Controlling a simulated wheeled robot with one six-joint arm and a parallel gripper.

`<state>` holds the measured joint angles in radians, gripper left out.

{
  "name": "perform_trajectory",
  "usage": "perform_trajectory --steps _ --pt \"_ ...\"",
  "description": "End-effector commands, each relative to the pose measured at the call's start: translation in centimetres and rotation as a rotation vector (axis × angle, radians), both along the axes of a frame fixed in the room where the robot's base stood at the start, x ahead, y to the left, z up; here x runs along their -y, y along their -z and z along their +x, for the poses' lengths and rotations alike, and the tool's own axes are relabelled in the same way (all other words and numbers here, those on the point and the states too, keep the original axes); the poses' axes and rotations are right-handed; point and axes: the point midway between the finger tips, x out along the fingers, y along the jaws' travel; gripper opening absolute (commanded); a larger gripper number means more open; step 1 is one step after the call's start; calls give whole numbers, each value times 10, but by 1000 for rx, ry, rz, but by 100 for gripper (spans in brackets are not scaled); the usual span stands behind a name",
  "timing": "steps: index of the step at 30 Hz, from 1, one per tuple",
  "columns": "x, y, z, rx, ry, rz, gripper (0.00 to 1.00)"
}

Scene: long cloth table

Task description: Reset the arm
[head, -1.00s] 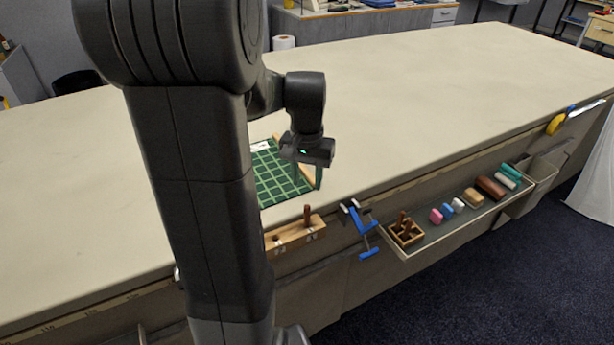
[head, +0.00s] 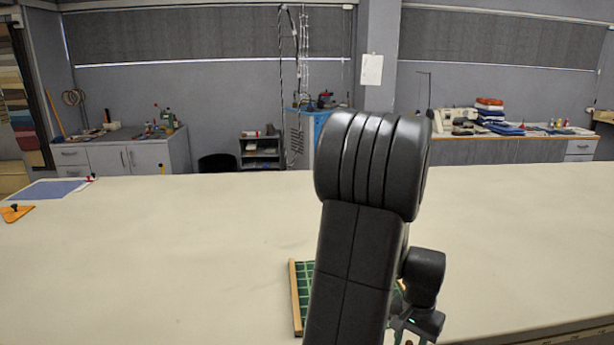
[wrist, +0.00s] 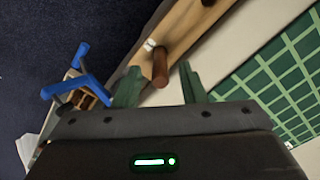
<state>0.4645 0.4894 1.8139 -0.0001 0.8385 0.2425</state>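My arm rises in the middle of the head view, and my gripper (head: 412,338) hangs at its right, low in the picture. In the wrist view my gripper (wrist: 160,84) has its two green fingers spread apart, with nothing held between them. A brown peg (wrist: 161,68) on a wooden block (wrist: 193,32) shows beyond the gap between the fingers. The arm hides much of the green gridded mat (head: 304,280) in the head view; the mat also shows at the right of the wrist view (wrist: 272,88).
The long cloth table (head: 160,265) is mostly bare. A blue clamp (wrist: 82,78) is left of the fingers in the wrist view. An orange piece (head: 15,214) and a blue sheet (head: 50,189) lie at the table's far left. Cabinets and a sewing machine (head: 452,120) stand behind.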

Motion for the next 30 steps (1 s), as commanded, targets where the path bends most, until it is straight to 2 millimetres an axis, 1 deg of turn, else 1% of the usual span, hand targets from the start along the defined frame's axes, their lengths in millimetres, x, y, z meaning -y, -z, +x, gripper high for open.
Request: perform_trajectory --steps 1,6,7,12,15,25,29,30 --pt "0 9 -1 -4 0 2 37" --pt "0 33 0 0 0 0 37" --pt "0 23 0 2 0 -1 37" --pt "0 13 1 2 0 -1 37" --pt "0 11 0 1 0 -1 37" --pt "0 12 0 0 0 0 37" --pt "0 21 0 -2 0 1 37" --pt "0 27 -1 -3 0 1 37"
